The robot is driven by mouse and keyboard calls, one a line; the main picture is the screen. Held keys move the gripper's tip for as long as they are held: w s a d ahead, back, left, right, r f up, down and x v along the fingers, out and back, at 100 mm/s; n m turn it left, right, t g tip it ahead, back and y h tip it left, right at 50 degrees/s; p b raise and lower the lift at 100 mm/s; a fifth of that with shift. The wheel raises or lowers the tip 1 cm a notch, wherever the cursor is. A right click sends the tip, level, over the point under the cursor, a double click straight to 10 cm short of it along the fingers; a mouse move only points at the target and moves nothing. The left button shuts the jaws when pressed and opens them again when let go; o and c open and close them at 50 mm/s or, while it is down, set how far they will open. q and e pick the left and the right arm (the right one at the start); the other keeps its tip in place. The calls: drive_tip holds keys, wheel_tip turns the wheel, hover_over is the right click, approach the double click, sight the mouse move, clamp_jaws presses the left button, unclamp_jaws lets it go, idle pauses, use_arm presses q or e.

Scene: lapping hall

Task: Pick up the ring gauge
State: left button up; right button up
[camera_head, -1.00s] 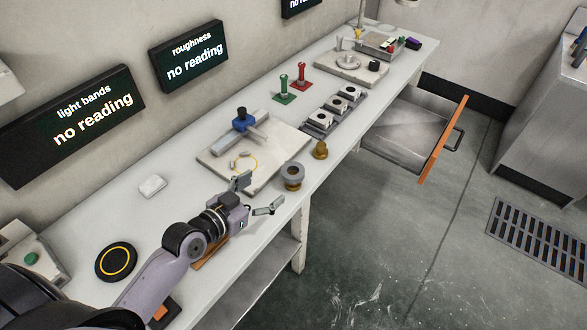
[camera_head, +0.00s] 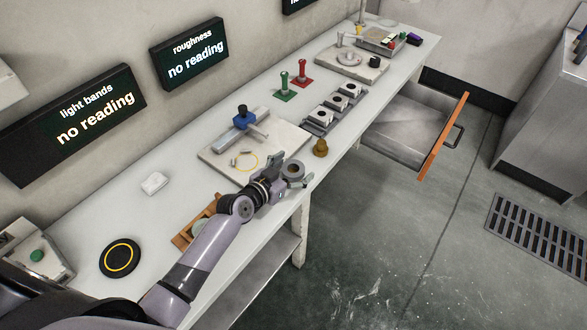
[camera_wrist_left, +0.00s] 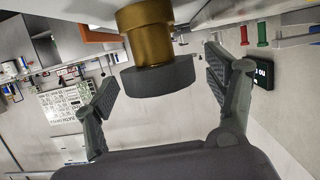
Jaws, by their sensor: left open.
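The ring gauge (camera_head: 295,169), a grey ring with a hole, sits on the bench near its front edge. In the left wrist view the grey ring (camera_wrist_left: 158,77) shows between the two open fingers, with a gap on each side. My left gripper (camera_head: 282,178) is open and empty, close in front of the ring gauge at bench height. It partly hides the ring's near side in the head view. My right gripper is not in view.
A brass knob-shaped piece (camera_head: 320,148) stands just beyond the ring; it also shows behind the ring in the left wrist view (camera_wrist_left: 149,38). A pale plate (camera_head: 222,159) with a blue-topped fixture lies left. An open drawer (camera_head: 405,130) juts out farther along.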

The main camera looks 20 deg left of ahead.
use_arm(q)
drive_tip(key=c, duration=1.4)
drive_tip(key=shift+w, duration=0.1)
drive_tip(key=shift+c, duration=0.2)
wheel_tip(320, 180, up, 20)
drive_tip(key=s+a+n+y, duration=0.1)
drive_tip(key=s+n+y, duration=0.3)
drive_tip(key=s, duration=1)
drive_tip(key=shift+a+r+t+y+p, duration=0.2)
drive_tip(key=shift+a+t+y+p, duration=0.1)
drive_tip(key=shift+t+y+p, duration=0.15)
